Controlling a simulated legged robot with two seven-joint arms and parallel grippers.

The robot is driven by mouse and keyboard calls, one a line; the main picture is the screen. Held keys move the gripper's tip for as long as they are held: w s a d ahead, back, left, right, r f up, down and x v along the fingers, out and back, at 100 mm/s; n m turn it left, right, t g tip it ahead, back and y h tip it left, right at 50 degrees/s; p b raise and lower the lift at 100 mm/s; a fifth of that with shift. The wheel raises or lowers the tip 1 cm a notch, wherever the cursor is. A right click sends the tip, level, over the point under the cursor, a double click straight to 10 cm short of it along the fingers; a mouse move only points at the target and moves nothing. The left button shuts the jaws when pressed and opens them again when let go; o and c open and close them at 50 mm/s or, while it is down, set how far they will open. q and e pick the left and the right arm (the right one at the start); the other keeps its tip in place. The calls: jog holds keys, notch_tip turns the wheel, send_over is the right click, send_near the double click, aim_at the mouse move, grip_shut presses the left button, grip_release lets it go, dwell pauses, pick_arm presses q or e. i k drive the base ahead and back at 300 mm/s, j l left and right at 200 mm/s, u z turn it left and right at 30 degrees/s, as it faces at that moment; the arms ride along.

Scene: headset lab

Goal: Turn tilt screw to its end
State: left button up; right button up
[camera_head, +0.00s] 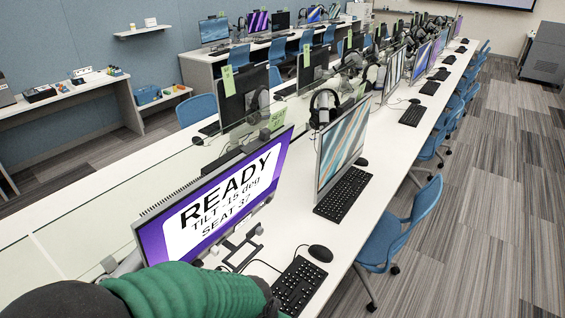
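The near monitor (215,201) stands tilted on the long white desk. Its purple-edged screen reads READY, TILT -15 deg, SEAT 37. A dark grey bracket-like part (243,243) shows at its lower edge, with small round grey pieces around it. I cannot tell which piece, if any, is the tilt screw; the monitor's back is hidden. A green and black arm part of mine crosses the bottom of the view, in front of the desk. I cannot make out either gripper's fingertips.
A black keyboard (298,286) and a mouse (320,253) lie right of the monitor. A second monitor (342,142) with its keyboard (343,194) stands behind. A clear divider panel (100,238) is at left. A blue chair (403,229) stands at the desk's right side.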

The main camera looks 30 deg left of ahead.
aim_at(259, 231)
jog(key=u, duration=1.25)
